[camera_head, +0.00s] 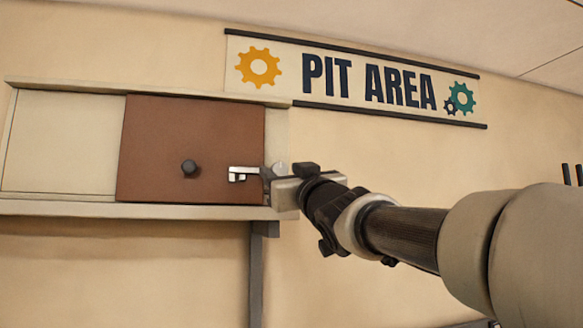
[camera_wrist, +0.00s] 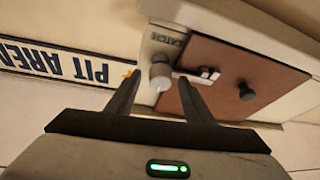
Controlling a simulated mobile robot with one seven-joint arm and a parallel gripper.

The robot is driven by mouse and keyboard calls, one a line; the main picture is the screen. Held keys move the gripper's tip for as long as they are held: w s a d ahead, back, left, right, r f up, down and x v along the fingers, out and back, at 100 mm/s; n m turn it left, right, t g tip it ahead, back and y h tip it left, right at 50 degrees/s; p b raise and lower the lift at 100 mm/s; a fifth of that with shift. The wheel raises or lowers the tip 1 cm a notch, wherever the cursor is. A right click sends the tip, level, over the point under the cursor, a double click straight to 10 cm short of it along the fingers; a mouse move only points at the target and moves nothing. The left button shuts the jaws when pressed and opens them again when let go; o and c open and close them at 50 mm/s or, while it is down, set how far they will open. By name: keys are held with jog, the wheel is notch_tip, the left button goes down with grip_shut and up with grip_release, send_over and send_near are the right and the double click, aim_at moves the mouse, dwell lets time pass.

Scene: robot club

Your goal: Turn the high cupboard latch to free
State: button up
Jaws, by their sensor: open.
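The high cupboard (camera_head: 60,150) hangs on the wall, with a brown door panel (camera_head: 215,125) carrying a dark round knob (camera_head: 189,168). In the wrist view a pale round latch knob (camera_wrist: 160,70) sits beside the door, under a label that seems to read "CATCH" (camera_wrist: 166,39). My gripper (camera_wrist: 158,84) is open, with one finger on each side of the latch knob. Whether the fingers touch it I cannot tell.
A "PIT AREA" sign (camera_head: 360,80) with gear pictures is on the wall above and right of the cupboard. A grey bracket (camera_head: 257,270) stands below the cupboard's right end. The wall (camera_head: 120,275) below the cupboard is otherwise clear.

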jog(key=shift+w+r, duration=0.1)
grip_shut()
